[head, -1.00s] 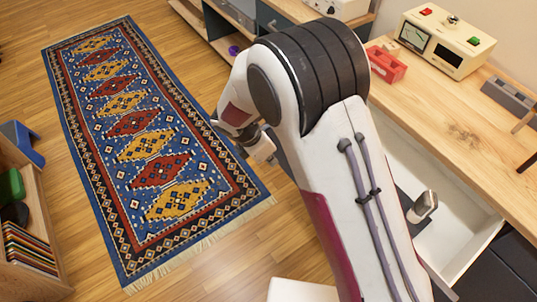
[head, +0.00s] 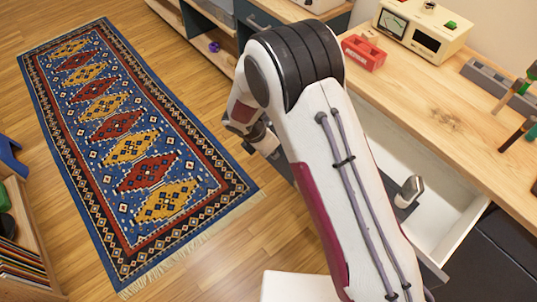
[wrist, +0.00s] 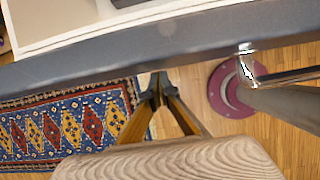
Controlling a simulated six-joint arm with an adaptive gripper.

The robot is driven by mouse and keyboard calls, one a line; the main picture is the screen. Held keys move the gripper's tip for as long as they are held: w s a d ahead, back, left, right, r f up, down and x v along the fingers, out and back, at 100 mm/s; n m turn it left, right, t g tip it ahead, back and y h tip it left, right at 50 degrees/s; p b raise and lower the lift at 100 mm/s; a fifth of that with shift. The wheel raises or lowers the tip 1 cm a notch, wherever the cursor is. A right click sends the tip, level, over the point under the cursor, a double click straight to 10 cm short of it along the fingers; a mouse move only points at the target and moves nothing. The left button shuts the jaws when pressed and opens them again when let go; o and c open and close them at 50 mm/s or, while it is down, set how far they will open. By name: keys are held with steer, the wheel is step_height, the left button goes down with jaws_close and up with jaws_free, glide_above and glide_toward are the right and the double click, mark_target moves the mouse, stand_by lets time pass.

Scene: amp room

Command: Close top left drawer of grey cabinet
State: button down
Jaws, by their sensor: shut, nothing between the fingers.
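The open drawer (head: 440,222) of the grey cabinet has a white interior and juts out below the wooden top at the right of the head view. My arm hides much of its front there. In the wrist view, the drawer's grey front edge (wrist: 100,63) runs across the picture, with the white interior at top left. A metal bar handle (wrist: 285,76) shows at right. My gripper (wrist: 155,92) is shut and empty, its tips close to the drawer's front edge; I cannot tell whether they touch. My arm hides the gripper in the head view.
A patterned rug (head: 135,150) lies on the wooden floor at left. The wooden worktop (head: 435,105) bears a red holder (head: 364,52), a cream meter box (head: 422,30) and a grey rack (head: 498,90) near green-handled tools. A shelf unit (head: 30,240) stands at far left.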

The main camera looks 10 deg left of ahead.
steer(key=shift+d, duration=0.1)
stand_by(0.3)
steer(key=w+d, duration=2.1)
steer(key=shift+w+d+r, duration=0.1)
stand_by(0.3)
steer(key=s+a, duration=0.1)
steer(key=a, duration=0.1)
steer(key=s+a, duration=0.1)
steer(key=s, duration=0.1)
steer(key=shift+s+a, duration=0.2)
steer(key=shift+a, duration=0.15)
steer(key=v, duration=0.9)
steer(key=shift+r, duration=0.35)
steer(key=shift+s, duration=0.1)
